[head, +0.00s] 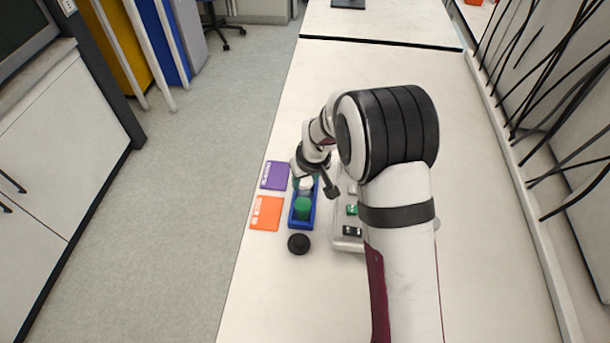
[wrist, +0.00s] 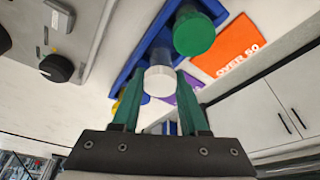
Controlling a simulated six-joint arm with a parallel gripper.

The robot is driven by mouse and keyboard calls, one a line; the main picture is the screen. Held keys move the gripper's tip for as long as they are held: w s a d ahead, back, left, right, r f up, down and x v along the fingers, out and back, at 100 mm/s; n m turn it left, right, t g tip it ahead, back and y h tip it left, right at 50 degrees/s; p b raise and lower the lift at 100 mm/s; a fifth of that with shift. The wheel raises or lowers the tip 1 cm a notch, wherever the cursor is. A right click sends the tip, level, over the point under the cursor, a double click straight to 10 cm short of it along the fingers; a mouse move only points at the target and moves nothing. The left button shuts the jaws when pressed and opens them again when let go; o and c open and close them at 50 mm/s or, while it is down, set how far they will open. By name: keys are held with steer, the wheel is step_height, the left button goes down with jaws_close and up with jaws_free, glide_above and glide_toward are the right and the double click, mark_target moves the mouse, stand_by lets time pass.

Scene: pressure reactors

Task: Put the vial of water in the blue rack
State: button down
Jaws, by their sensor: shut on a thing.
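My gripper (wrist: 159,76) has green fingers and is shut on a white-capped vial (wrist: 158,84). The white cap also shows in the head view (head: 306,184), at the far end of the blue rack (head: 291,222). In the wrist view the held vial lines up with the blue rack (wrist: 150,40); I cannot tell whether it is fully seated. A green-capped vial (head: 302,207) stands in the near part of the rack, and it is large in the wrist view (wrist: 194,34). Neither vial's contents can be read.
A purple card (head: 274,175) and an orange card (head: 265,213) marked "OVER 50" lie left of the rack. A round black knob-like object (head: 299,243) sits in front. A grey reactor unit (head: 346,243) with switches stands close on the right.

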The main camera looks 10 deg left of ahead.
steer(key=shift+f, duration=0.55)
steer(key=shift+f, duration=0.25)
jaws_free()
stand_by(0.5)
steer(key=shift+r, duration=0.1)
steer(key=shift+r, duration=3.4)
